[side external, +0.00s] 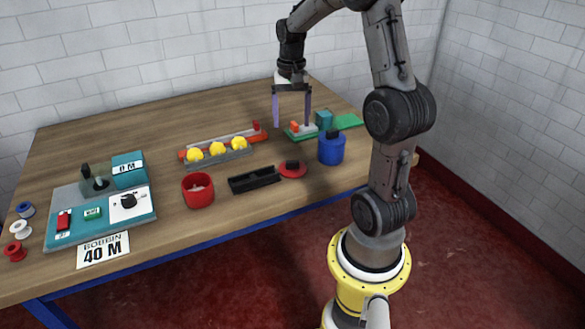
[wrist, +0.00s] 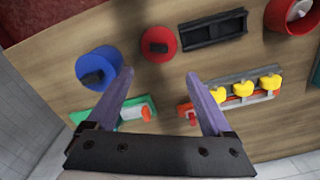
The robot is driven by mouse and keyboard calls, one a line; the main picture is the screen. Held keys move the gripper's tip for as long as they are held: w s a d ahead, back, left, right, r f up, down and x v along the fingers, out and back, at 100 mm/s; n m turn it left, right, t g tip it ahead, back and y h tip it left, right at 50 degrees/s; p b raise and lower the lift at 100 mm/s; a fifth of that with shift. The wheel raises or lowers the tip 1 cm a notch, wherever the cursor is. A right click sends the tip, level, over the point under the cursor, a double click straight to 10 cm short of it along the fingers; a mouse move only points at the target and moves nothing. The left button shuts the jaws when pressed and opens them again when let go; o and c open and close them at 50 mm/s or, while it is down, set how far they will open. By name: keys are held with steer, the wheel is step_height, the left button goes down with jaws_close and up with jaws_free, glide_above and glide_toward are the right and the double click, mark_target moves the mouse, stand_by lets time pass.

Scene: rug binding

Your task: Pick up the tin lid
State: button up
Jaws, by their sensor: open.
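The tin lid (side external: 292,170) is a flat red disc with a dark block-shaped knob on top. It lies on the table between a black tray and a blue tin, and it shows in the wrist view (wrist: 158,33) at the top centre. A red tin (side external: 198,191) stands open to the left, with something pale inside. My gripper (side external: 291,122) points down with its two purple fingers spread and nothing between them. It is above the table, behind the lid and apart from it. In the wrist view the fingertips (wrist: 160,73) sit just below the lid.
A blue tin (side external: 331,149) with a dark knob stands right of the lid, and a black slotted tray (side external: 254,179) lies left. A green and red fixture (side external: 302,131) and a rack of yellow pieces (side external: 217,151) are behind. A control panel (side external: 100,215) is far left.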

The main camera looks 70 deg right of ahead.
mark_target(292, 161)
step_height(292, 161, down, 14)
steer(key=shift+s+r, duration=0.1)
jaws_close()
stand_by(0.9)
steer(key=shift+r, duration=0.1)
